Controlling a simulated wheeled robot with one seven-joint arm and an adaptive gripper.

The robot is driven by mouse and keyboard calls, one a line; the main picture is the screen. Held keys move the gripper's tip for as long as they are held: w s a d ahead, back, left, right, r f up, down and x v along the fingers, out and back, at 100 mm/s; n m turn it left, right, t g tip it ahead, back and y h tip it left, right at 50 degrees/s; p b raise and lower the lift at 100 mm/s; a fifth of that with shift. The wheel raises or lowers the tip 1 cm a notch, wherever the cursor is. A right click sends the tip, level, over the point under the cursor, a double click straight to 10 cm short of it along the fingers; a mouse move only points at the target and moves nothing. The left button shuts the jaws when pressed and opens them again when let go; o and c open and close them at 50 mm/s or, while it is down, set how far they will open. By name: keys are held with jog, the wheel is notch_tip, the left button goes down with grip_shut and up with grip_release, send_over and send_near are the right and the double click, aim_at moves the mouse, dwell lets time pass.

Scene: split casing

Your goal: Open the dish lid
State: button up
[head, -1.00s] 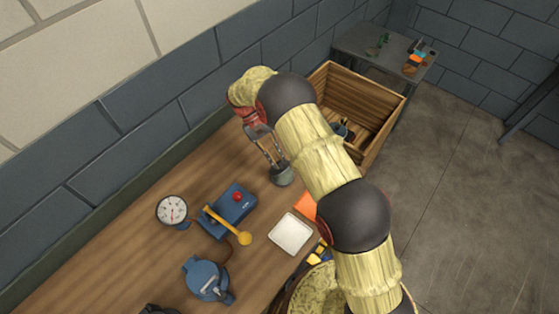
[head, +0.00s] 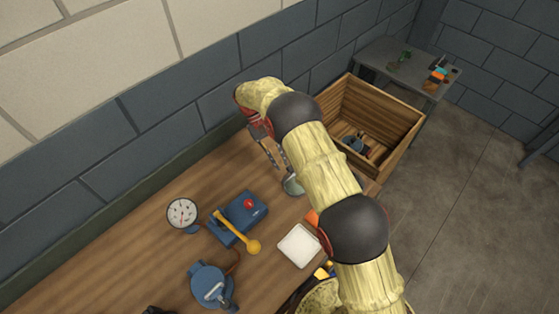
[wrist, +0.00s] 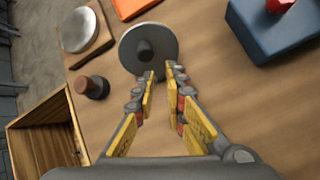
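A round grey lid (wrist: 165,38) with a dark central knob (wrist: 146,49) lies on the table in the wrist view. In the head view the grey-green dish (head: 293,187) sits on the wooden table, partly behind my arm. My gripper (wrist: 161,71) is open, with a narrow gap between its yellow-padded fingers. In the wrist view the fingertips overlap the lid's near edge, just short of the knob. In the head view my gripper (head: 281,168) hangs beside and above the dish. I cannot tell whether the fingers touch the lid.
A blue box (head: 247,211) with a red button and yellow lever, a gauge (head: 182,212) and a white square (head: 299,246) stand nearby. In the wrist view, a brown-and-black knob-like object (wrist: 92,87) and a wooden crate (wrist: 40,145) lie left.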

jog(key=o, duration=0.5)
jog(key=shift+w+r, duration=0.1)
jog(key=v, duration=1.1)
jog(key=shift+w+a+r, duration=0.2)
jog(key=shift+a+r, duration=0.05)
